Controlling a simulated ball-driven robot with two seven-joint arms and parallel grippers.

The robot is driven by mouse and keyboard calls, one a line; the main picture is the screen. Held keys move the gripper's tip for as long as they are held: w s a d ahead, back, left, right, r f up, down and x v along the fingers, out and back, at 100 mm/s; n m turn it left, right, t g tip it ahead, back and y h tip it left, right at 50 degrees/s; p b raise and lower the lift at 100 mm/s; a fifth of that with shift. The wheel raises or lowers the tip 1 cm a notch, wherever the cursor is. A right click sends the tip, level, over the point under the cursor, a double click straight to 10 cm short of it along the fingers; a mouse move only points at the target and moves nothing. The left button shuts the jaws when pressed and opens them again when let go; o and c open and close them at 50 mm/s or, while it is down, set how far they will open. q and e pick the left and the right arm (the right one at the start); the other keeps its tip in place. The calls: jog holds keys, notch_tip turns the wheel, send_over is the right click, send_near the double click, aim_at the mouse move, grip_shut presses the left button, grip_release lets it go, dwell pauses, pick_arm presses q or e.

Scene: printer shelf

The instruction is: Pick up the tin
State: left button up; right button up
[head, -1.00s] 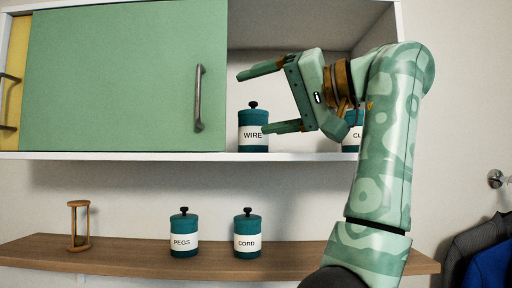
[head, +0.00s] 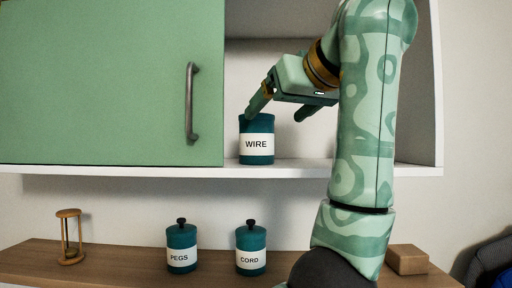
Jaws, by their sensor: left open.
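A teal tin labelled WIRE (head: 257,146) stands upright on the white upper shelf, just right of the green door. My left gripper (head: 276,114) is open, its fingers pointing down and to the left. One fingertip overlaps the top left of the WIRE tin and hides its knob; the other is to the right of the tin. I cannot tell whether they touch. Teal tins labelled PEGS (head: 181,248) and CORD (head: 251,249) stand on the wooden lower shelf. My right gripper is not in view.
The green sliding door (head: 100,80) with a grey handle (head: 191,103) covers the cabinet's left side. An hourglass (head: 69,237) stands at the left of the wooden shelf (head: 125,262). A brown box (head: 406,259) sits at its right, beside my arm. Dark clothing (head: 492,262) hangs at far right.

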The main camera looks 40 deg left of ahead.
aim_at(258, 132)
pick_arm(q)
jog(key=x, duration=0.8)
jog(key=shift+s+a+f, duration=0.25)
jog(key=shift+s, duration=0.1)
jog(key=shift+d, duration=0.15)
jog(key=shift+d+r, duration=0.1)
jog(key=c, duration=1.1)
